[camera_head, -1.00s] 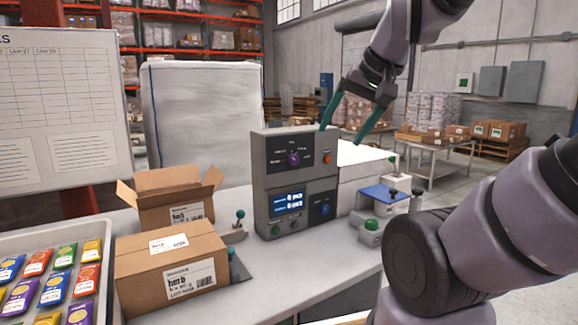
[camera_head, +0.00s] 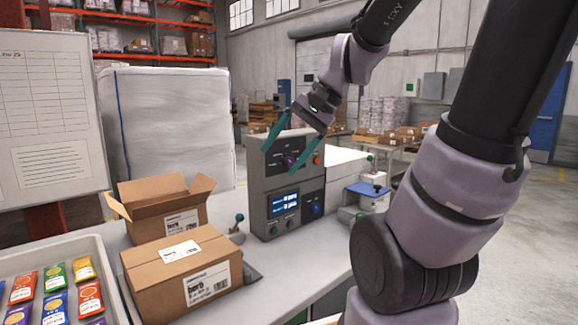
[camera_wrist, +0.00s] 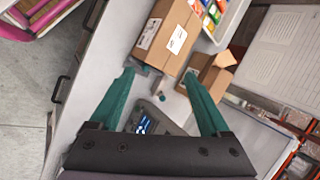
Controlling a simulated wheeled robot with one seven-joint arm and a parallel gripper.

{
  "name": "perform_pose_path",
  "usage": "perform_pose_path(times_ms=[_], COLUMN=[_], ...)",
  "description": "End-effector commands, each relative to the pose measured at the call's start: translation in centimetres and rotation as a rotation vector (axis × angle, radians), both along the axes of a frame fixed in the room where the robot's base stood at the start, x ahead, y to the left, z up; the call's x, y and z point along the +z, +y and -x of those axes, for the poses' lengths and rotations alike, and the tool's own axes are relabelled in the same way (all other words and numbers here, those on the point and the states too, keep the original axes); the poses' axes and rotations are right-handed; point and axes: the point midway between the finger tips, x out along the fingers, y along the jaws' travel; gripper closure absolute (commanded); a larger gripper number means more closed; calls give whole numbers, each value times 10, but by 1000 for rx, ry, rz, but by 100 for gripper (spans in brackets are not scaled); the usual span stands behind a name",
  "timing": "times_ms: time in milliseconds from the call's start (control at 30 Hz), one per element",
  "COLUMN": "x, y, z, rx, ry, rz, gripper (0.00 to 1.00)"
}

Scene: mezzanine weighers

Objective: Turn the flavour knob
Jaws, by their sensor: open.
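The grey control box (camera_head: 258,185) stands on the table in the head view. My gripper (camera_head: 282,158) has two teal fingers, spread apart and empty, in front of the upper panel. In the head view the fingers flank the knob; how far they are from it I cannot tell. In the wrist view my gripper (camera_wrist: 166,95) is open, with part of the control box (camera_wrist: 172,126) and its lit display low between the fingers. The knob is not clear there.
A blue knob (camera_head: 316,208) and green buttons sit on the box's lower panel. A closed carton (camera_head: 160,262) and an open carton (camera_head: 150,228) stand left of it. A tray (camera_head: 115,300) of coloured packets is at front left. A small lever (camera_head: 238,219) stands between.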

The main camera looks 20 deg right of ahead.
Motion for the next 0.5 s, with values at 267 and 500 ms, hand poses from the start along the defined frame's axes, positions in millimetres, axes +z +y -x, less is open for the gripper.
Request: perform_pose_path(times_ms=[267, 500], x=[-9, -17], y=[15, 14], z=[-29, -91], rx=[-102, -302], ry=[150, 292], rz=[-253, -629], gripper=[20, 20])
